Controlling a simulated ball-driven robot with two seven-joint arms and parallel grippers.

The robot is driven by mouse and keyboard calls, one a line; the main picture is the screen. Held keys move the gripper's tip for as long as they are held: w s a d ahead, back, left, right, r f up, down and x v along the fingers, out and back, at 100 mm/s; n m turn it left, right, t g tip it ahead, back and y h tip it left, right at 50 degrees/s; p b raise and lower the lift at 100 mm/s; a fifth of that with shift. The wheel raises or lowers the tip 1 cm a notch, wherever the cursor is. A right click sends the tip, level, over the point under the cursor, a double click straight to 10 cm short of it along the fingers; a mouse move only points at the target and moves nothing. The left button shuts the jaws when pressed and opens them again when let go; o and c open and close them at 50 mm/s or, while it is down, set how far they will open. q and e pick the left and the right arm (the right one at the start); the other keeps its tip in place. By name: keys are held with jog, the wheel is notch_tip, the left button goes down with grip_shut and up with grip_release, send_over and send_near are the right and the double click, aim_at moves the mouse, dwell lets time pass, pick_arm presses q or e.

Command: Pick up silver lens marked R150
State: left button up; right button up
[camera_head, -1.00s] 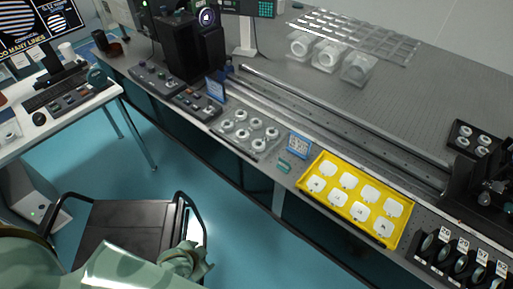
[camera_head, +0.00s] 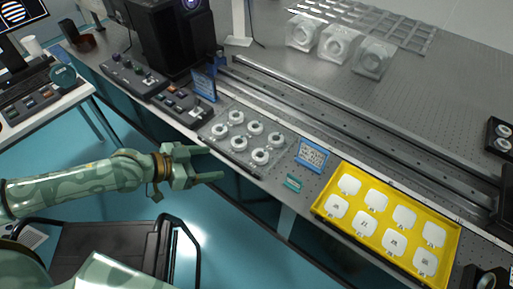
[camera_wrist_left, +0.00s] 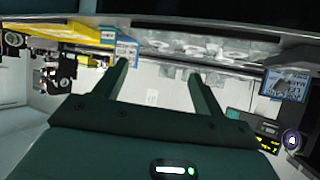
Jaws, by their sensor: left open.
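A clear tray (camera_head: 213,145) near the front edge of the optical table holds several silver-white ring-shaped lenses (camera_head: 255,127). Their markings are too small to read, so I cannot tell which is R150. My left gripper (camera_head: 214,163) is open and empty, just off the table's front edge, left of and in front of the tray. In the left wrist view the two open fingers (camera_wrist_left: 160,71) point toward the table edge with nothing between them. The lens row (camera_wrist_left: 195,48) shows there blurred, beyond the fingertips. My right gripper is not in view.
A yellow tray (camera_head: 320,209) with several white packets lies right of the lenses. Blue sign cards (camera_head: 312,155) stand on either side of the lens tray. A long metal rail (camera_head: 340,120) runs behind. Control boxes (camera_head: 180,104) stand to the left.

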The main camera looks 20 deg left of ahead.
pick_arm(q)
jog(key=w, duration=0.1)
jog(key=b, duration=0.3)
send_near(258, 155)
jog(key=x, duration=0.3)
jog(key=shift+s+a+f, duration=0.1)
jog(key=shift+a+f, duration=0.05)
jog(key=shift+f, duration=0.05)
jog(key=shift+w+d+f, duration=0.2)
jog(key=shift+w+d, duration=0.15)
jog(key=shift+d, duration=0.1)
jog(key=b+x, duration=0.1)
jog(key=x, duration=0.4)
jog(key=shift+w+r+b, duration=0.1)
jog(key=shift+r+b, duration=0.05)
jog(key=shift+b, duration=0.2)
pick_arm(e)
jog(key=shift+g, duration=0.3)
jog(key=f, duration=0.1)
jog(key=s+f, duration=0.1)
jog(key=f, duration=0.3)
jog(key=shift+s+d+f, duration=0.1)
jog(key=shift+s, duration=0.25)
pick_arm(q)
jog(key=c, duration=1.1)
